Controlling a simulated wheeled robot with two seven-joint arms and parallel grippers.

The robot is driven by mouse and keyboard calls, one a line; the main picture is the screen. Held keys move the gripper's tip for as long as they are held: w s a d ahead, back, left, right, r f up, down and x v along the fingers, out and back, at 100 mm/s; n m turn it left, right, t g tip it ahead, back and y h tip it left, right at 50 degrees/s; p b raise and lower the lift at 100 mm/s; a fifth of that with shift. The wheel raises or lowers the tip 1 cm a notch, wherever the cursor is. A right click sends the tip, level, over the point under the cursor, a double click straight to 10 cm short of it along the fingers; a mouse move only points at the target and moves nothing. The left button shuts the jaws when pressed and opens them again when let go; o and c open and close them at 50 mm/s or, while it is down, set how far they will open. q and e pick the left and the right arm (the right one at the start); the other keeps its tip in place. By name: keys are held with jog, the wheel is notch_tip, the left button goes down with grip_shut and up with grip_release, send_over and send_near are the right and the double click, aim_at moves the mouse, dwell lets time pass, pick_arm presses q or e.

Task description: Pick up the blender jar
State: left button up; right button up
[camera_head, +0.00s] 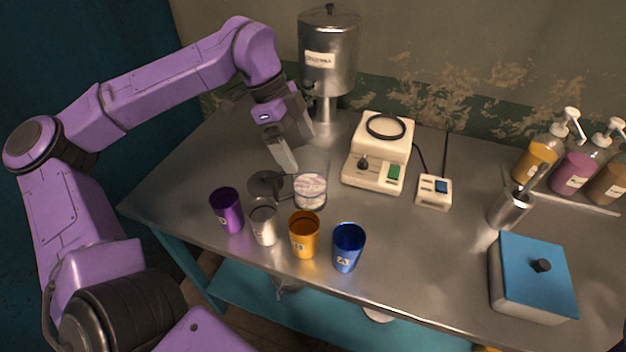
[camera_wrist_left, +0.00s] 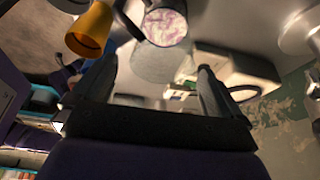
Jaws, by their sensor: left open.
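The blender jar (camera_head: 310,190) is clear, with pink-and-white contents low inside and a dark handle on its left. It stands upright on the steel table among the cups, and its upper walls are faint. In the left wrist view the jar (camera_wrist_left: 163,27) shows at the top, beyond and between the fingers. My left gripper (camera_head: 296,148) is open and empty, pointing down just behind and above the jar. Its two fingers also show apart in the left wrist view (camera_wrist_left: 158,72). I cannot tell whether either finger touches the jar. My right gripper is not in view.
Purple (camera_head: 228,210), metal (camera_head: 263,226), orange (camera_head: 304,236) and blue (camera_head: 348,248) cups stand in front of the jar. The white blender base (camera_head: 375,174) is to its right, beside a small switch box (camera_head: 433,192). A steel dispenser (camera_head: 329,60) stands behind. A blue-lidded box (camera_head: 530,280) is front right.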

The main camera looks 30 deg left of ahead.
aim_at(311, 167)
pick_arm(q)
jog(key=p+x, duration=0.1)
jog(key=x, duration=0.6)
jog(key=shift+w, duration=0.25)
jog(key=c, duration=1.4)
